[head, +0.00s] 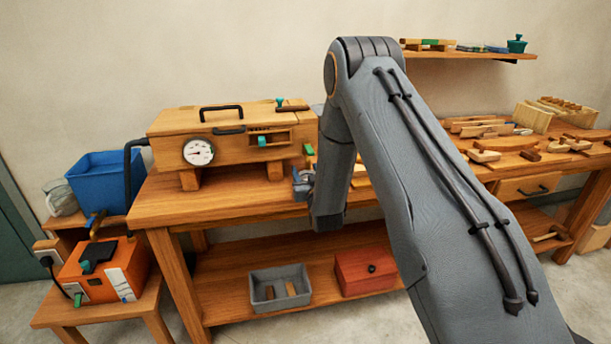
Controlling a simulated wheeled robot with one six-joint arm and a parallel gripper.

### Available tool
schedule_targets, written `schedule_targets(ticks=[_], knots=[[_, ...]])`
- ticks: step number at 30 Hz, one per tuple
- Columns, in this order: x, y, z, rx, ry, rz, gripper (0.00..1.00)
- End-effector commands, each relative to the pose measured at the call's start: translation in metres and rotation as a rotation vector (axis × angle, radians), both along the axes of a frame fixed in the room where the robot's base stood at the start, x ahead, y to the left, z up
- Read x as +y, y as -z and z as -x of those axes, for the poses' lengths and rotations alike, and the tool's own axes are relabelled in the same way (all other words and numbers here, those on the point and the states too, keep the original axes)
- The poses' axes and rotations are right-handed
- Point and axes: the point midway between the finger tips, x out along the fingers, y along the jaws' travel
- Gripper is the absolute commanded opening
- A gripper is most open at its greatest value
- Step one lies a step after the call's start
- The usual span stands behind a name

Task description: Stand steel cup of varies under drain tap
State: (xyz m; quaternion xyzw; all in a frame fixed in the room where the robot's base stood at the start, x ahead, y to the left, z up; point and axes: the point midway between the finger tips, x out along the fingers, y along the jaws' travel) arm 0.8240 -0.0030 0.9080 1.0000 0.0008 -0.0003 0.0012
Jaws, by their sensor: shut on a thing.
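My gripper (303,184) is at the front edge of the workbench, just right of the wooden box with a dial. It is small in view and partly hidden by my own arm. It is shut on a small grey thing, too small and covered to make out clearly; I cannot tell for sure that it is the steel cup. No other steel cup shows clearly. A green-handled fitting (308,149) sits at the right end of the wooden box (165,124). A brass tap-like fitting (96,222) shows below the blue tank (97,182). I cannot tell which is the drain tap.
The workbench (225,196) has a lower shelf with a grey tray (255,300) and a red box (366,272). An orange unit (104,268) stands on a low stool at left. Wooden parts (487,156) lie on the bench at right. My arm hides the bench's middle.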

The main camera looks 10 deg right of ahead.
Motion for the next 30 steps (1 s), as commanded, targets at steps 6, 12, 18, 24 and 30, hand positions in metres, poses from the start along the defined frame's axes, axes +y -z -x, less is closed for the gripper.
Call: schedule_targets(ticks=[6,12,18,24,30], knots=[[0.0,-0.0005,-0.0004,-0.001,0.0,0.0,0.2],[0.0,0.0003,-0.0003,0.0,0.0,0.0,0.2],[0.0001,0.0037,-0.0004,0.0,0.0,0.0,0.2],[0.0001,0.0045,-0.0002,0.0,0.0,0.0,0.68],[0.0001,0.0045,-0.0002,0.0,0.0,0.0,0.71]])
